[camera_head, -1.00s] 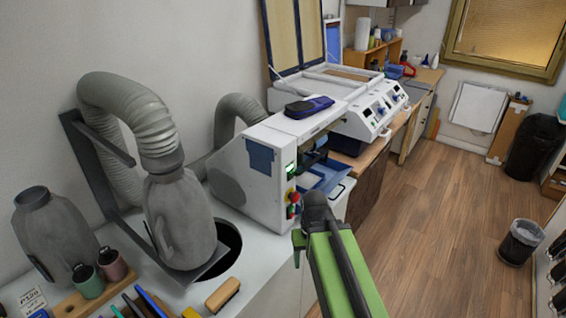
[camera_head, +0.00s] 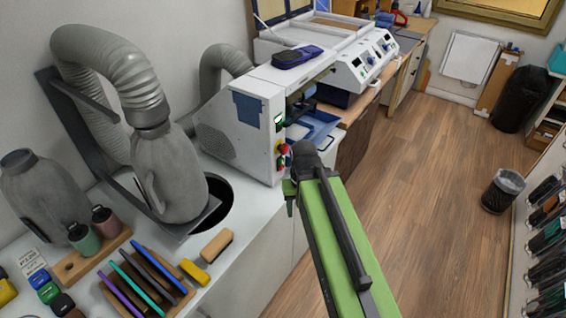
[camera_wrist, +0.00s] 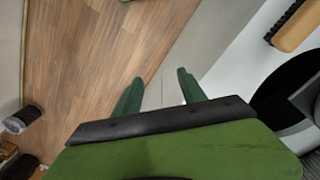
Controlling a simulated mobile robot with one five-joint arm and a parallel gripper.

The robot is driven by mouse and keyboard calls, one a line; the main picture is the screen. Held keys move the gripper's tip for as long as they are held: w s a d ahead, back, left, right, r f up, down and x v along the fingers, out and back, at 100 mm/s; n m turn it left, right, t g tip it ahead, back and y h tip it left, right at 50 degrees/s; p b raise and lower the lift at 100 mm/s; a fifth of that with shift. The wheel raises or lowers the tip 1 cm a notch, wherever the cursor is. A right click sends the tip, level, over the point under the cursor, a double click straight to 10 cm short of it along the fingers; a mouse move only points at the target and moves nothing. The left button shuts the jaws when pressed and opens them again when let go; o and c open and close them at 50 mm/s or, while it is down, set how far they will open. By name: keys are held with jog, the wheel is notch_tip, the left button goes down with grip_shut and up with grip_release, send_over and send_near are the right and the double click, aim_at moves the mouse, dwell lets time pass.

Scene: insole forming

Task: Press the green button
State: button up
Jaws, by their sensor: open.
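The white machine (camera_head: 235,135) on the bench carries a narrow control panel on its front edge. A small lit green patch (camera_head: 279,121) sits at the top of that panel, with a red and yellow knob (camera_head: 283,147) below it. The green button itself is too small to make out surely. My green arm reaches up from the bottom, right of and in front of the machine. My gripper (camera_wrist: 160,92) shows two green fingers apart and empty in the wrist view, above the floor and beside the bench front. The panel is not in the wrist view.
A grey canister (camera_head: 170,175) with a hose stands left of the machine. A wooden brush (camera_head: 217,245), a yellow block (camera_head: 195,272) and a rack of coloured tools (camera_head: 145,285) lie on the near bench. The floor (camera_head: 420,200) to the right is mostly clear, with a bin (camera_head: 502,192).

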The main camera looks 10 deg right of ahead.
grip_shut()
dwell(1.4)
